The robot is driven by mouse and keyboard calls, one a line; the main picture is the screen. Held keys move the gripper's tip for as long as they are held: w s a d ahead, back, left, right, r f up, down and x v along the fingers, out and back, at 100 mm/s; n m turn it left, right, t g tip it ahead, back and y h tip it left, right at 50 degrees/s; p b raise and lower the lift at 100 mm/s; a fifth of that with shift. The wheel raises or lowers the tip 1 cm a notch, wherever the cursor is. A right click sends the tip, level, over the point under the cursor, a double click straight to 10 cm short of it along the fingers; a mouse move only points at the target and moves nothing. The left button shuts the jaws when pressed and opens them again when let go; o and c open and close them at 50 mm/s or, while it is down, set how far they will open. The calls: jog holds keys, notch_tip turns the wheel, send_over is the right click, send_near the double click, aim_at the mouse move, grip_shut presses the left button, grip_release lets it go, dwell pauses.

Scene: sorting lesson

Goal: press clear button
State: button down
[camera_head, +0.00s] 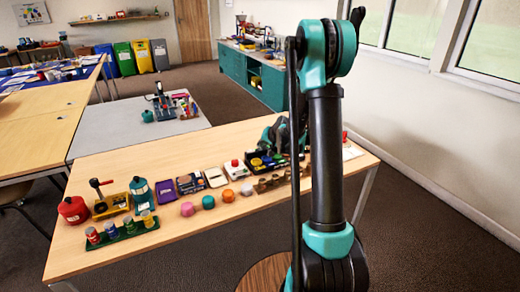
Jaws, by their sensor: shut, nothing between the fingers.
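I cannot tell for certain which thing carries the clear button. A small white block with a red top (236,169) stands in the back row of the wooden table (240,235), near its middle. A white device (216,177) lies just left of it, its face too small to read. My gripper (268,146) seems to be the teal and dark part over the black tray, right of the red-topped block and apart from it. It looks shut and empty. My upright arm hides part of it and the table behind.
A red can (73,210), a yellow box (112,204), a teal lantern-like thing (141,194) and a green rack (122,233) crowd the left end.

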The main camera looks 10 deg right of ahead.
aim_at(261, 150)
jog(key=shift+r, duration=0.85)
jog(key=shift+r, duration=0.1)
jog(key=shift+r, duration=2.4)
jog(key=s+d+f+n+g+h, duration=0.1)
jog(key=s+f, duration=0.1)
jog(key=s, duration=1.1)
jog(key=s+d+f+n+g+h, duration=0.1)
jog(key=s, duration=1.3)
jog(key=s+d+f+n+g+h, duration=0.1)
jog(key=s+f+n+g, duration=0.1)
jog(key=s, duration=1.2)
jog(key=shift+d+f+h, duration=0.3)
jog(key=shift+d+h, duration=0.05)
jog(key=shift+h, duration=0.05)
